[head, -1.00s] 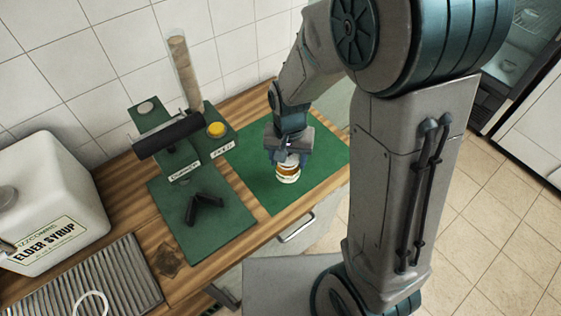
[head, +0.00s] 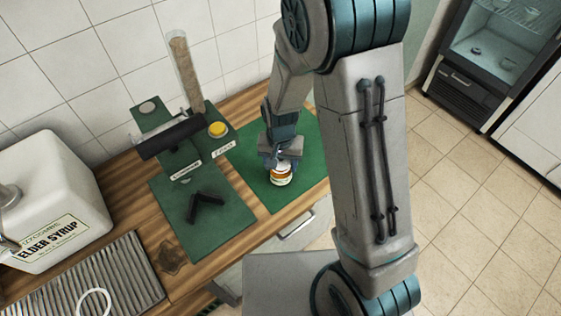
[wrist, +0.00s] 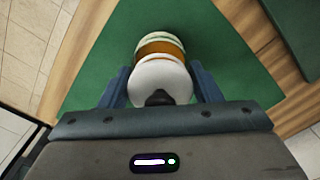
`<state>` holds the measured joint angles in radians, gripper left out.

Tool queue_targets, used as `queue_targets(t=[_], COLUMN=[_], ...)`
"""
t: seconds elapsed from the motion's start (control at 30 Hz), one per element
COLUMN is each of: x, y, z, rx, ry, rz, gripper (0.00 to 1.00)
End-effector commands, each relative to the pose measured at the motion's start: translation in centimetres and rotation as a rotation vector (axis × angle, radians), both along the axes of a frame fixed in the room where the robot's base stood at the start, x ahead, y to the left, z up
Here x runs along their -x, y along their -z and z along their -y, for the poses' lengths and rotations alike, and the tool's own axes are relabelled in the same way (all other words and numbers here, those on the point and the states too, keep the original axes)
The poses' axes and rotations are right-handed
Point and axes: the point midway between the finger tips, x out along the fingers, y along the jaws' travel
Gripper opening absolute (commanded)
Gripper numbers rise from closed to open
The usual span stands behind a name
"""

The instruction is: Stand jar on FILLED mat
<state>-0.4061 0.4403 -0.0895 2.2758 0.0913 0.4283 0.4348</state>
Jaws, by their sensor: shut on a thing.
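The jar (head: 281,177) has a white lid and amber contents behind a pale label. My gripper (head: 281,163) is shut on the jar from above, over the green mat (head: 310,160) at the right end of the wooden counter. In the wrist view the jar (wrist: 160,75) is between the two blue fingers (wrist: 160,88), with its lid nearest the camera and the green mat (wrist: 95,65) behind it. I cannot tell if the jar's base touches the mat. No lettering shows on this mat.
A green machine (head: 168,150) with a black cylinder, clear tube and yellow button (head: 217,130) stands left of the mat. An elder syrup container (head: 45,205) and ribbed drainer (head: 100,280) are further left. The counter's front edge with a handle (head: 297,228) is close.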

Motion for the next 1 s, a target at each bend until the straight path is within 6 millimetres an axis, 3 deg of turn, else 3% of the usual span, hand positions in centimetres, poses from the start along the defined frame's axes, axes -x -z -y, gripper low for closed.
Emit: queue_targets(t=[0.1,0.13,0.2,0.67,1.0], x=[0.0,0.0,0.0,-0.1,-0.1], y=[0.4,0.4,0.3,-0.7,-6.8], z=[0.0,0.0,0.0,-0.1,-0.1], rx=[0.000,0.000,0.000,-0.001,-0.003], ry=[0.000,0.000,0.000,0.000,0.000], rz=[0.001,0.000,0.000,0.003,0.006], gripper=[0.27,0.60,0.79,0.79,0.79])
